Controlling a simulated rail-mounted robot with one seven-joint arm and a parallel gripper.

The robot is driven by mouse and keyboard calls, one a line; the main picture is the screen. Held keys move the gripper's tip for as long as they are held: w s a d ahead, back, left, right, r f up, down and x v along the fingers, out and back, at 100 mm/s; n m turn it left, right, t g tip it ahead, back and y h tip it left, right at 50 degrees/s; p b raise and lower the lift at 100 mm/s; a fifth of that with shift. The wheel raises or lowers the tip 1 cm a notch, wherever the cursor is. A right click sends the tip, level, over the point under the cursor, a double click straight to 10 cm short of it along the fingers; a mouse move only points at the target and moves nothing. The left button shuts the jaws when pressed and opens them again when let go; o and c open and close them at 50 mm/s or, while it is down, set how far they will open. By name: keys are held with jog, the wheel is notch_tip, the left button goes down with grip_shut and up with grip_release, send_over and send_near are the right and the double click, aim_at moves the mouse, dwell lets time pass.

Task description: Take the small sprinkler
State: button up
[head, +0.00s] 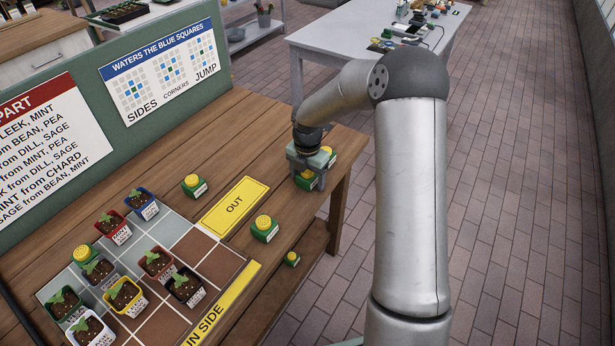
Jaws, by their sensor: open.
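Several green sprinklers with yellow tops are on the wooden bench. The smallest-looking sprinkler (292,259) stands near the bench's right front edge. A larger sprinkler (265,229) is just up and left of it, beside the OUT sign. Another sprinkler (194,185) stands left of the sign, and one sprinkler (83,255) stands at the upper left of the tiled grid. My gripper (310,175) is open at the bench's far right end, low over a sprinkler (305,180) and close to another (328,156). It partly hides them; whether it touches them I cannot tell.
Several potted seedlings in coloured pots, such as a blue one (142,205), stand on the tiled grid (197,243). A yellow OUT sign (235,206) lies on the bench (262,130). A green board (55,160) with posters stands behind. A white table (345,38) is farther off.

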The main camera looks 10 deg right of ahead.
jog(key=c, duration=1.1)
jog(key=shift+c, duration=0.2)
